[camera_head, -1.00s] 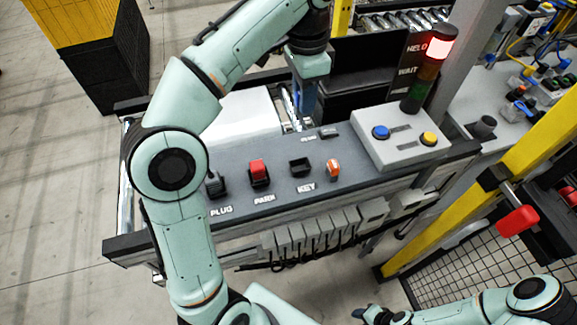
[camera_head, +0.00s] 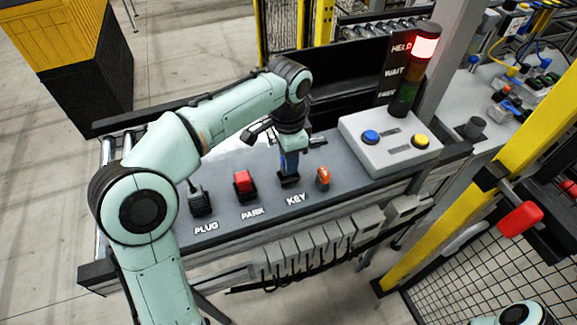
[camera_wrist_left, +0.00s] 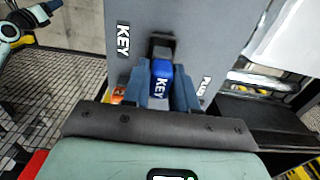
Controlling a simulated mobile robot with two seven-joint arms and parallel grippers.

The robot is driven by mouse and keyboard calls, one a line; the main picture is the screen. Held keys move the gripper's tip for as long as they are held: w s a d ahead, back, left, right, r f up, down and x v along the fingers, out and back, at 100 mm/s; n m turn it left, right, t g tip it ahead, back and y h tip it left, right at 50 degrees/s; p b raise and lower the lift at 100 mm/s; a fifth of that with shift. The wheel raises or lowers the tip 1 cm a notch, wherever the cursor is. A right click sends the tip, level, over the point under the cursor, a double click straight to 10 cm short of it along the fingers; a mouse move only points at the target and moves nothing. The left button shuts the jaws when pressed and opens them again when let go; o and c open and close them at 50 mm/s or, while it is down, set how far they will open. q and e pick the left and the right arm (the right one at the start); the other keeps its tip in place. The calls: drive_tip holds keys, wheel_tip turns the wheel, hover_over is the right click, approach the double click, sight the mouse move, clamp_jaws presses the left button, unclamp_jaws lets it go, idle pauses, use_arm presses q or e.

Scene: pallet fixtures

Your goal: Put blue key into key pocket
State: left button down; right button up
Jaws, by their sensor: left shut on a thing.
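My left gripper (camera_head: 289,168) points down over the panel at the KEY label. In the left wrist view its two blue-grey fingers (camera_wrist_left: 162,90) are shut on the blue key (camera_wrist_left: 162,72), which has white KEY lettering. The black key pocket (camera_head: 289,182) shows just below the fingers in the head view. It also shows in the wrist view (camera_wrist_left: 162,44), just beyond the blue key's end. I cannot tell whether the key's lower end is inside the pocket. My right gripper is out of view.
An orange switch (camera_head: 323,178) stands close right of the pocket. A red block (camera_head: 243,184) at PARK and a dark plug (camera_head: 199,199) at PLUG are to the left. A grey box (camera_head: 390,142) with blue and yellow buttons and a lamp tower (camera_head: 415,70), lit red, stand behind right.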

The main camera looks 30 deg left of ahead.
use_arm(q)
drive_tip(key=shift+s+f, duration=0.1)
drive_tip(key=shift+f, duration=1.4)
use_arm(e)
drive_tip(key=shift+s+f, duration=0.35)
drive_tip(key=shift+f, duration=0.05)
use_arm(q)
drive_tip(key=shift+f, duration=0.1)
drive_tip(key=shift+f+b, duration=0.15)
drive_tip(key=shift+b, duration=0.15)
drive_tip(key=c, duration=0.9)
unclamp_jaws()
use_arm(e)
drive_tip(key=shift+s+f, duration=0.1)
use_arm(q)
wheel_tip(320, 180, up, 13)
drive_tip(key=p, duration=0.3)
drive_tip(key=shift+f, duration=0.2)
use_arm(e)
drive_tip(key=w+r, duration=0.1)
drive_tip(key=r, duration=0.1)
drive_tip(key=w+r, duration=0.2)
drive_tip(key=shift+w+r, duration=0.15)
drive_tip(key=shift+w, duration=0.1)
